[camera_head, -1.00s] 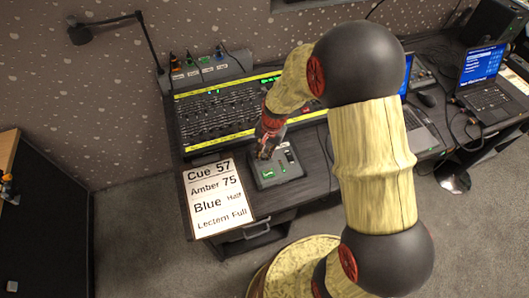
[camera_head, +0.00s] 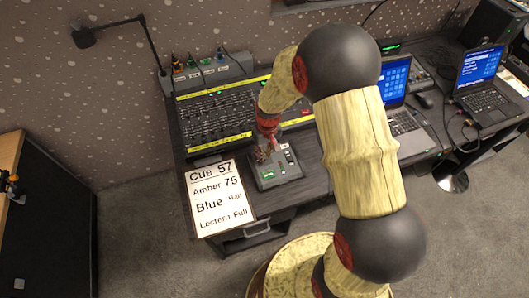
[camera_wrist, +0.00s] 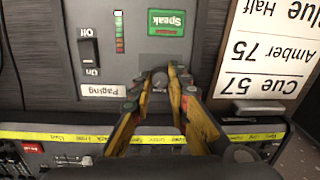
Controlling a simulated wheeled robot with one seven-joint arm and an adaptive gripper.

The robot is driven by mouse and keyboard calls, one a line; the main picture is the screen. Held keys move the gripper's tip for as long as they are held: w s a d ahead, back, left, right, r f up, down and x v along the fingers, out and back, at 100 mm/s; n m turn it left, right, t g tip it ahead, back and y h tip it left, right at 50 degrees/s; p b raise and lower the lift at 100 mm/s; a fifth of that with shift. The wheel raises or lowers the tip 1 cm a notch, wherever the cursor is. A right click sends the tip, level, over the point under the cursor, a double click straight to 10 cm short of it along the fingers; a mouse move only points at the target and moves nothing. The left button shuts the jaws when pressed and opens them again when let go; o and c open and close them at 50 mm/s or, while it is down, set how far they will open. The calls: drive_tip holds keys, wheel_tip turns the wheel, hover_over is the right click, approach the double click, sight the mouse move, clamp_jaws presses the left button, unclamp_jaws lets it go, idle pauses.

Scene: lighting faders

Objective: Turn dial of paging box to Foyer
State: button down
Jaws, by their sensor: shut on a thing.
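The paging box (camera_wrist: 112,65) is a grey box, upside down in the wrist view. It carries a "Paging" label, a green Speak button (camera_wrist: 166,22), an Off/On switch (camera_wrist: 88,52) and a light strip (camera_wrist: 119,32). Its small dark dial (camera_wrist: 160,81) sits between my fingertips. My gripper (camera_wrist: 163,75) is shut on the dial, one yellow finger on each side. The fingers hide the markings around the dial, so I cannot read its setting. In the head view the paging box (camera_head: 283,177) stands at the desk's front, with my gripper (camera_head: 262,154) over its left part.
A lighting desk with faders (camera_head: 210,120) stands behind the box. A cue sheet (camera_head: 218,197) lies left of the box. A desk lamp (camera_head: 84,38) and laptops (camera_head: 478,75) are farther off.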

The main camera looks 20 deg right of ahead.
drive_tip(key=n+p, duration=0.1)
drive_tip(key=n, duration=0.3)
drive_tip(key=shift+a+n+h, duration=0.1)
drive_tip(key=shift+n+h, duration=0.2)
drive_tip(key=shift+n+p, duration=0.75)
drive_tip(key=shift+n, duration=0.75)
drive_tip(key=c, duration=1.7)
unclamp_jaws()
wheel_tip(320, 180, up, 12)
drive_tip(key=shift+s+a, duration=0.1)
drive_tip(key=shift+a, duration=0.05)
